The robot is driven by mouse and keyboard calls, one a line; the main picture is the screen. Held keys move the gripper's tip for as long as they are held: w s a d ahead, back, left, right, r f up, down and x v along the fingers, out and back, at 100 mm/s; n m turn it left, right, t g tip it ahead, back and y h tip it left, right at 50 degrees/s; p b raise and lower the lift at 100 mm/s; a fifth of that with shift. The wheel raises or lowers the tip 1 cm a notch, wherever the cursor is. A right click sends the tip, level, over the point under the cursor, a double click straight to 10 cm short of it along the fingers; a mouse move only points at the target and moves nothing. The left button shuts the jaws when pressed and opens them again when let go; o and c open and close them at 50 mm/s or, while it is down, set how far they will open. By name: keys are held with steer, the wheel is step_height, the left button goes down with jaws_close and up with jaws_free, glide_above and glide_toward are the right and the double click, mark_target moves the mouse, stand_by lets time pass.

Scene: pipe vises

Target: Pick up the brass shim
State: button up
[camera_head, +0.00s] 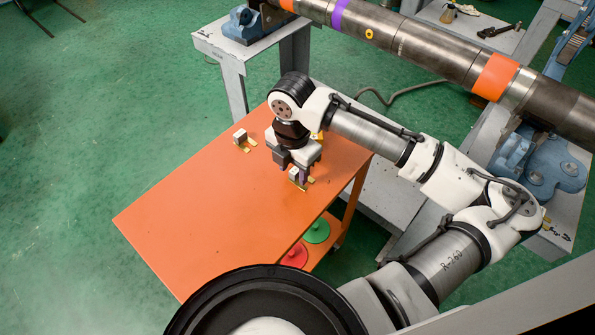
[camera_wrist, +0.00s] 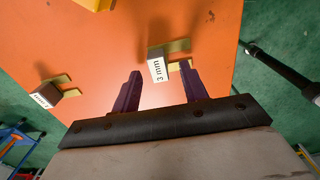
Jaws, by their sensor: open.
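Two brass shim pieces lie on the orange table, each with flat brass legs and a grey block bearing a white label. In the head view that other shim (camera_head: 242,147) lies clear on the table. My gripper (camera_head: 293,172) is open and low over the nearer shim (camera_head: 309,180), partly hiding it.
The orange table (camera_head: 200,220) is mostly bare to the left and front. A yellow object (camera_wrist: 92,4) lies near the top of the wrist view. Red (camera_head: 294,256) and green (camera_head: 317,231) discs sit on a lower shelf. A large pipe (camera_head: 430,50) in blue vises runs behind.

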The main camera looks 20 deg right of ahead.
jaws_close()
steer(key=shift+r, duration=0.1)
stand_by(0.3)
